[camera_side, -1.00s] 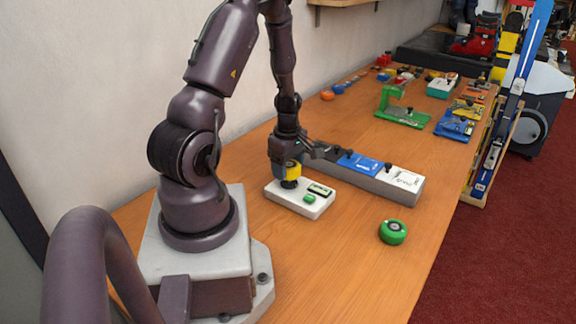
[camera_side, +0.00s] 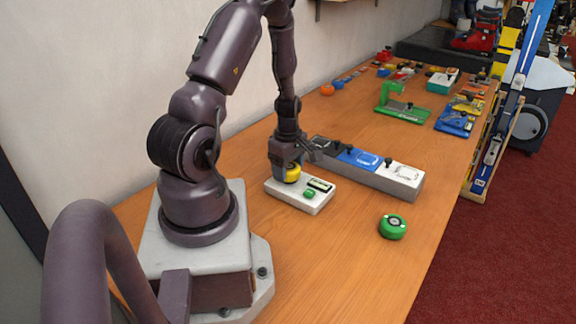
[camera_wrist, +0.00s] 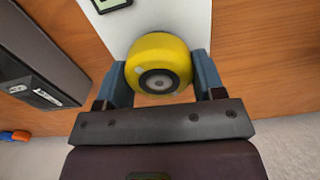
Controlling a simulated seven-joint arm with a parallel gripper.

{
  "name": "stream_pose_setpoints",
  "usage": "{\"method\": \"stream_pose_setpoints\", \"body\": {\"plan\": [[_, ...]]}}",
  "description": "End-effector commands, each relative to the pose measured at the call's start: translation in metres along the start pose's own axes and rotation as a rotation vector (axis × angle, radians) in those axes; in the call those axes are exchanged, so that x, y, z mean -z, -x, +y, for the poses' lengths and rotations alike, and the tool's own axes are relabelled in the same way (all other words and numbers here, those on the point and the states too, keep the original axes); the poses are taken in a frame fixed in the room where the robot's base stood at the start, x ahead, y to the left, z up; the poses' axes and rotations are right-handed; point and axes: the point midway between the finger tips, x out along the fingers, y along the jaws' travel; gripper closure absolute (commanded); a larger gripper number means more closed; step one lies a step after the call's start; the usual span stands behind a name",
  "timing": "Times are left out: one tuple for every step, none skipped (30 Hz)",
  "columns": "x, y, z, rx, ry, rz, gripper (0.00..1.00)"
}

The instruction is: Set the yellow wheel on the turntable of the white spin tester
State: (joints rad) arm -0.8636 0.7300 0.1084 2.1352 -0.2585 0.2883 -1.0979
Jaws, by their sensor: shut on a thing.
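The yellow wheel (camera_side: 291,174) is between the fingers of my gripper (camera_side: 286,166), low over the left end of the white spin tester (camera_side: 294,198). In the wrist view the wheel (camera_wrist: 158,66) fills the space between the two blue-grey fingers, and my gripper (camera_wrist: 160,80) is shut on it. Its dark hub faces the camera. The tester (camera_wrist: 188,18) shows as a white top behind the wheel. The turntable is hidden under the wheel, so I cannot tell whether the wheel touches it. The tester has a green button and a small display.
A long grey block (camera_side: 398,184) with blue and white sections lies just behind the tester. A green wheel (camera_side: 392,227) sits alone on the bench to the right. A green stand (camera_side: 400,108) is farther back. The bench front is clear.

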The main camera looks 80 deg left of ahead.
Motion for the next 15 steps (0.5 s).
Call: {"method": "stream_pose_setpoints", "body": {"plan": [[0.0001, 0.0000, 0.0003, -0.001, 0.000, 0.000, 0.64], [0.0001, 0.0000, 0.0003, -0.001, 0.000, 0.000, 0.64], [0.0001, 0.0001, 0.0003, -0.001, 0.000, 0.000, 0.64], [0.0001, 0.0001, 0.0003, -0.001, 0.000, 0.000, 0.64], [0.0001, 0.0001, 0.0003, -0.001, 0.000, 0.000, 0.64], [0.0001, 0.0001, 0.0003, -0.001, 0.000, 0.000, 0.64], [0.0001, 0.0001, 0.0003, -0.001, 0.000, 0.000, 0.64], [0.0001, 0.0001, 0.0002, -0.001, 0.000, 0.000, 0.35], [0.0001, 0.0001, 0.0002, -0.001, 0.000, 0.000, 0.26], [0.0001, 0.0001, 0.0002, -0.001, 0.000, 0.000, 0.19], [0.0001, 0.0002, 0.0002, -0.001, 0.000, 0.000, 0.12], [0.0001, 0.0002, 0.0002, -0.001, 0.001, 0.000, 0.08], [0.0001, 0.0002, 0.0002, -0.001, 0.001, 0.000, 0.08], [0.0001, 0.0002, 0.0002, -0.001, 0.001, 0.000, 0.08], [0.0001, 0.0001, 0.0002, -0.001, 0.001, 0.000, 0.08]]}}
